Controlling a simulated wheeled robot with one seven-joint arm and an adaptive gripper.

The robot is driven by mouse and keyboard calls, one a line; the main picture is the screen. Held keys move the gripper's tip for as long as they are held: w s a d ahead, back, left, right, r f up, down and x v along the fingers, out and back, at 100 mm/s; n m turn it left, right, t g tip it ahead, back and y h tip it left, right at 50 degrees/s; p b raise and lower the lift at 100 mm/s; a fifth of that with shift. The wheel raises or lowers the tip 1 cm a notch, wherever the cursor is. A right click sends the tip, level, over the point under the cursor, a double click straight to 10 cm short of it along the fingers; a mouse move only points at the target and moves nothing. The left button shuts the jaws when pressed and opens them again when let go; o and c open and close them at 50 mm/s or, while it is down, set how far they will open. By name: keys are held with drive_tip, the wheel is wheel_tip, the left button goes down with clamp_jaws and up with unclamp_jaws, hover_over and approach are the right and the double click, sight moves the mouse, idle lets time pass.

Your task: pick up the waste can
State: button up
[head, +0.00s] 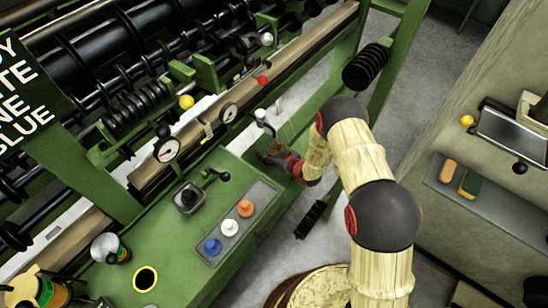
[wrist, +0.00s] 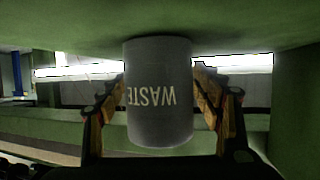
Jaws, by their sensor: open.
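The waste can is a dark grey cylinder (wrist: 159,120) with pale WASTE lettering, upside down in the wrist view. Its one end meets a green surface at the top of that picture. My gripper (wrist: 160,88) is open, with one wooden-looking finger on each side of the can. The fingertips are very close to its sides; I cannot tell whether they touch. In the head view my gripper (head: 277,157) is small and dark at the far end of the green bench (head: 165,235). I cannot make out the can there.
The bench carries a grey strip with blue, white and orange knobs (head: 229,228), a black lever box (head: 188,197) and cans at the lower left. Dial gauges (head: 167,149) and a large green machine with black rollers stand behind. A shelf (head: 480,200) is at the right.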

drive_tip(key=c, duration=0.3)
clamp_jaws()
idle(0.7)
drive_tip(key=shift+w, duration=0.1)
